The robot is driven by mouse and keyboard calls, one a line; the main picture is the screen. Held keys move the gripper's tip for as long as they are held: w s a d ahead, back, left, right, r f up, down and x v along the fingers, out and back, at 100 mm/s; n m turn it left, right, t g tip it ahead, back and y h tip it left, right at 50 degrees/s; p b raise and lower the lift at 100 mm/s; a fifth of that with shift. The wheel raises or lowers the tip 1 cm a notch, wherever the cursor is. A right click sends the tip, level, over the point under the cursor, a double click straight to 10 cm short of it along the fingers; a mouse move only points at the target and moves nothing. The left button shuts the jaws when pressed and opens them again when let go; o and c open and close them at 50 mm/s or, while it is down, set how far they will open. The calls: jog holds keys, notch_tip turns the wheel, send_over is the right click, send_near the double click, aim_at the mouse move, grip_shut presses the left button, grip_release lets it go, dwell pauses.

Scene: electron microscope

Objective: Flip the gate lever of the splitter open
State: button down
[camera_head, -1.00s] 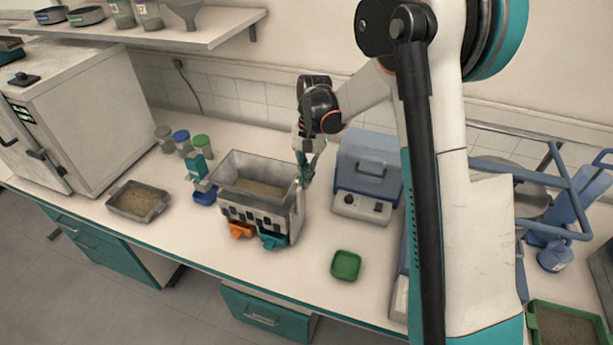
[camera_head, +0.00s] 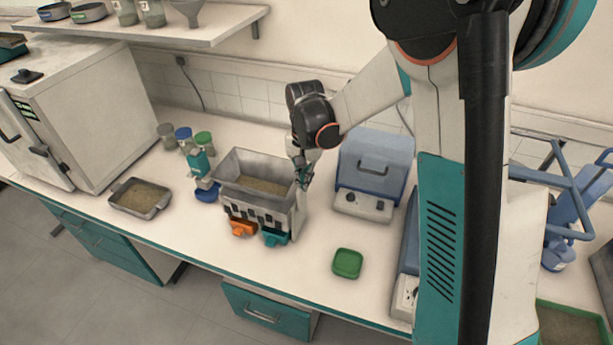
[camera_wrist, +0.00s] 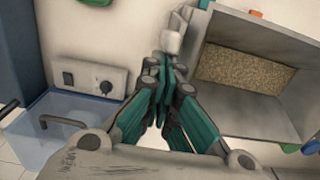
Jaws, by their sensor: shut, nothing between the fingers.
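The splitter (camera_head: 228,172) is a grey metal hopper box on the bench, with grainy brown material inside. An orange tray (camera_head: 242,228) and a teal tray (camera_head: 275,237) sit at its front. In the wrist view the splitter (camera_wrist: 235,105) fills the upper right. A pale block on a metal strip, which looks like the gate lever (camera_wrist: 173,43), stands at the splitter's side. My gripper (camera_head: 304,181) is at the splitter's right side. Its teal fingers (camera_wrist: 161,68) are shut and empty, with the tips close to the pale block. I cannot tell whether they touch it.
A blue-lidded machine (camera_head: 372,170) stands close to the right of the splitter. A green dish (camera_head: 347,263) lies in front. A metal pan (camera_head: 141,198) and a small blue-teal device (camera_head: 200,165) are to the left.

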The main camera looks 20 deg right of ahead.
aim_at(300, 190)
jog(key=s+a+t+h, duration=0.1)
jog(key=s+a+t+h+b, duration=0.1)
jog(key=s+t, duration=0.1)
jog(key=shift+a, duration=0.15)
jog(key=s+a+t+h+b, duration=0.1)
jog(key=s+f+t+h+b, duration=0.1)
jog(key=shift+s+a+t+b, duration=0.2)
jog(key=shift+a+t+b, duration=0.15)
jog(key=shift+t, duration=0.05)
jog(key=shift+s+a+f+b, duration=0.3)
jog(key=shift+s+b, duration=0.05)
jog(key=shift+s, duration=0.1)
jog(key=shift+s+a+f+b, duration=0.25)
jog(key=shift+s+a+b, duration=0.1)
jog(key=shift+s, duration=0.1)
jog(key=shift+s+f, duration=0.1)
